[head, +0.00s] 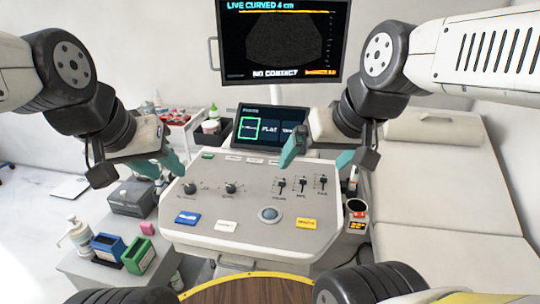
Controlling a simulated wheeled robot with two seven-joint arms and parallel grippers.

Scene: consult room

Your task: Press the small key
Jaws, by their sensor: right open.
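The grey console (250,240) stands in front of me. Along its front edge are a blue key (187,219), a white key (227,226) and a yellow key (307,223). A small green key (208,156) and several small pale keys (233,159) line its back edge, partly hidden by my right gripper. I cannot tell which is the small key. My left gripper (173,174) is above the console's back left corner, its teal fingers apart and empty. My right gripper (316,166) is open and empty above the console's back right part.
Two knobs (231,188), several sliders (302,186) and a trackball (269,214) stand up from the panel. A small screen (270,131) and a large monitor (282,45) stand behind. An examination couch (450,200) is right; a pump bottle (78,237) and boxes are left.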

